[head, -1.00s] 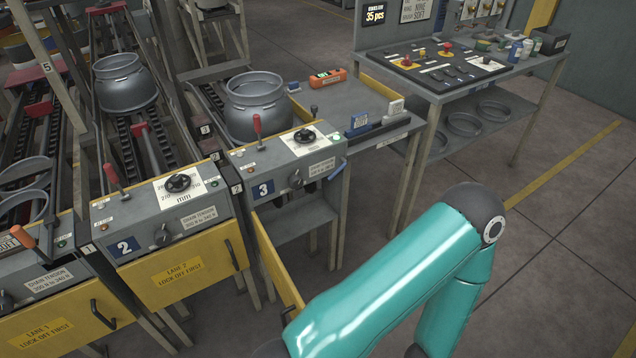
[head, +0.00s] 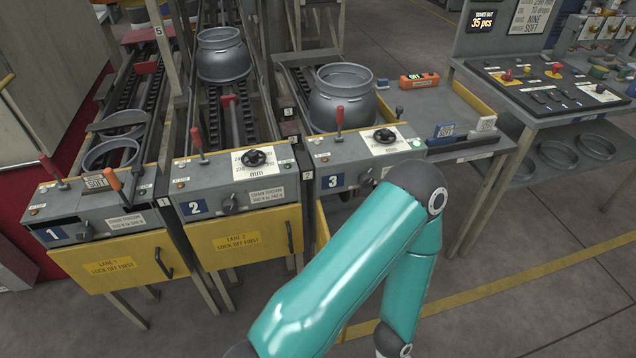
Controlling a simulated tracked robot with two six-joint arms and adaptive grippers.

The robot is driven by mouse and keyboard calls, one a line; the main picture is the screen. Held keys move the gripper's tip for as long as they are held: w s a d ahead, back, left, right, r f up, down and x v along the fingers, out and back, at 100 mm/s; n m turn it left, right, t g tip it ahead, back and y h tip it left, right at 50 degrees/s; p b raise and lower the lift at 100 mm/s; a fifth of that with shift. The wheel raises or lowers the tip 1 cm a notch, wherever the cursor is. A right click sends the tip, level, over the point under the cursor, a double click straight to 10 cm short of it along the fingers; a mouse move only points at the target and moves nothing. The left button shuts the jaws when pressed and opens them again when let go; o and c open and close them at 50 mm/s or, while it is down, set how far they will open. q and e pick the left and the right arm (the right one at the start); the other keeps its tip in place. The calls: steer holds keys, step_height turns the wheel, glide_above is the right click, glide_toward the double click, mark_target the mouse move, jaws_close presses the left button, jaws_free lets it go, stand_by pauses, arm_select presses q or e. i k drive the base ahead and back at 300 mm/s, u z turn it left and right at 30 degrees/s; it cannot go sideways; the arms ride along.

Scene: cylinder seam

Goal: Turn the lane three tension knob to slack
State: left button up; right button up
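The lane three console (head: 310,160) is right of centre, with a blue number 3 plate (head: 333,181) on its front. Its dark tension knob (head: 367,178) is just right of the plate, partly hidden behind my teal arm. Its pointer setting cannot be read, and the label beside it is covered. On top of the console are a red lever (head: 338,120), a black handwheel (head: 384,136) on a white scale plate and a lit green lamp (head: 416,143). Neither gripper is in view; only links of my arm cross the front.
Lane two (head: 193,208) and lane one (head: 54,233) consoles stand to the left, with yellow front panels. A grey collar (head: 342,97) sits on lane three behind its console. A side table (head: 440,105) stands right. The floor at lower right is open.

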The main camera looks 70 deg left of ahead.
mark_target(367, 180)
steer(key=u, duration=0.25)
steer(key=i, duration=0.25)
steer(key=u, duration=2.2)
steer(key=k, duration=0.6)
steer(key=u, duration=0.15)
steer(key=i, duration=0.5)
steer(key=z, duration=0.25)
steer(key=k, duration=0.5)
steer(key=u, duration=0.25)
steer(key=i, duration=0.4)
